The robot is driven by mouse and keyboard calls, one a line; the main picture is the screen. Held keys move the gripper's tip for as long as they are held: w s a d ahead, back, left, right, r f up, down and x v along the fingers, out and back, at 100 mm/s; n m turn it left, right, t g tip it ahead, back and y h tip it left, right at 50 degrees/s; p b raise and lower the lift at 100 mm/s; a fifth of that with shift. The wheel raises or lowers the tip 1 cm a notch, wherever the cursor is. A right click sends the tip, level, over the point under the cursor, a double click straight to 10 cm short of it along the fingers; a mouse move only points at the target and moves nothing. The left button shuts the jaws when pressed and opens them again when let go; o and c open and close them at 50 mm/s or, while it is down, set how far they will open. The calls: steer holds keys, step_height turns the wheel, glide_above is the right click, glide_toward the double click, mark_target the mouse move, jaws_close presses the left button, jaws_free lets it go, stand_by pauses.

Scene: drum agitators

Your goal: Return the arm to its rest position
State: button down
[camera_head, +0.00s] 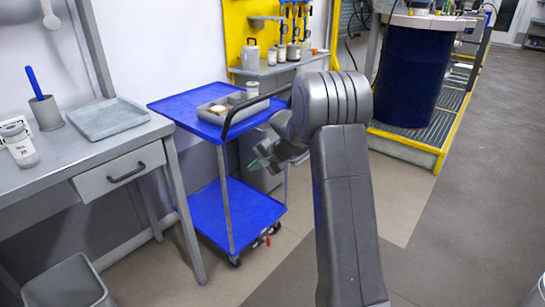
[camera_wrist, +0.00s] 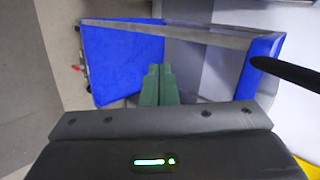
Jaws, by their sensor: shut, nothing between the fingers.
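My arm rises from the bottom of the head view and bends at a grey joint in the middle. My gripper (camera_head: 254,165) is at the arm's far end, in front of the blue cart (camera_head: 181,105), and is partly hidden by the arm. In the wrist view the green fingers of my gripper (camera_wrist: 158,72) are together, with nothing between them. The cart's lower blue shelf (camera_wrist: 122,55) lies beyond the fingertips in that view. I cannot tell how far the gripper is from the cart.
A grey table (camera_head: 70,160) with a drawer stands at left, with a flat tray (camera_head: 107,118) on it. A dark blue drum (camera_head: 412,75) stands on a yellow-edged platform. Floor at right is clear.

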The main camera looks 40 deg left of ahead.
stand_by(0.3)
steer(key=a+r+x, duration=0.1)
steer(key=x, duration=1.1)
steer(key=shift+a+r, duration=0.15)
steer(key=shift+a, duration=0.45)
